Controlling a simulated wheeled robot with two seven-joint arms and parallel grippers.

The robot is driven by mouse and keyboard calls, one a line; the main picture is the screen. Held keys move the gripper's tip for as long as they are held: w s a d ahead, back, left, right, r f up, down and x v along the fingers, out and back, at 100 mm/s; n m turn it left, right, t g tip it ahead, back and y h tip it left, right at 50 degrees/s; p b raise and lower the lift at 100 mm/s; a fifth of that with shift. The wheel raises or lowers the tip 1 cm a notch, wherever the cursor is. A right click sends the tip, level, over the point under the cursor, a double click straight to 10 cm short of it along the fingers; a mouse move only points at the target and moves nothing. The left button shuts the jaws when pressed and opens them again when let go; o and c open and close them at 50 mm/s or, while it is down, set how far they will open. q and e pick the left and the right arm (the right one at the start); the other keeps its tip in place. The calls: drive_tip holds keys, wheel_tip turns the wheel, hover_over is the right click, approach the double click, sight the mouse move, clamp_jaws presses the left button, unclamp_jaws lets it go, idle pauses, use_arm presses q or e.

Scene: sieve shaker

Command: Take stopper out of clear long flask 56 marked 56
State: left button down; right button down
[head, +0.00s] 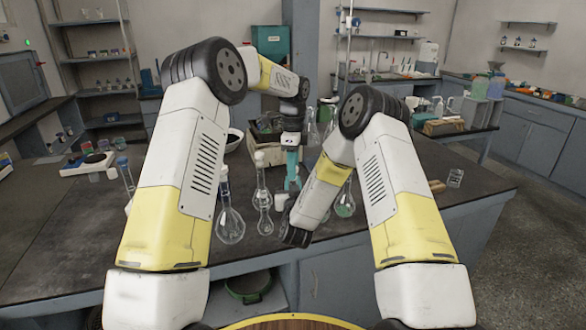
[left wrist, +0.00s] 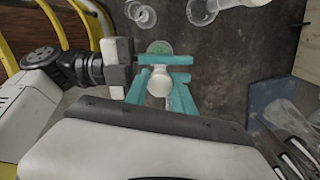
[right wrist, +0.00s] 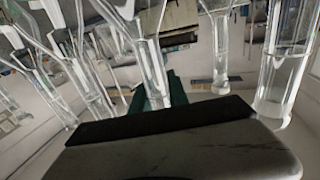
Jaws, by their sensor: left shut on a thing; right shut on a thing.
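My left gripper (head: 292,178), with teal fingers, reaches down over the middle of the bench. In the left wrist view its fingers are shut on a white stopper (left wrist: 160,82). A round flask with a greenish bottom (left wrist: 158,47) shows just beyond it, partly covered by the fingers. My right gripper (left wrist: 122,68) comes in from the left there, shut against this flask; its contact is partly hidden. I cannot read the mark 56 on any flask.
A stoppered clear flask (head: 263,205) and a round flask (head: 230,222) stand left of my grippers. A flask with green liquid (head: 345,203) stands right of my right forearm. A white bowl (head: 234,140) is behind. The dark bench top (head: 430,222) is mostly free at right.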

use_arm(q)
drive_tip(key=n, duration=1.9)
drive_tip(key=shift+r, duration=0.1)
drive_tip(key=n, duration=0.6)
drive_tip(key=shift+n, duration=0.3)
drive_tip(key=shift+r, duration=0.2)
drive_tip(key=shift+r, duration=0.9)
drive_tip(key=shift+r, duration=0.1)
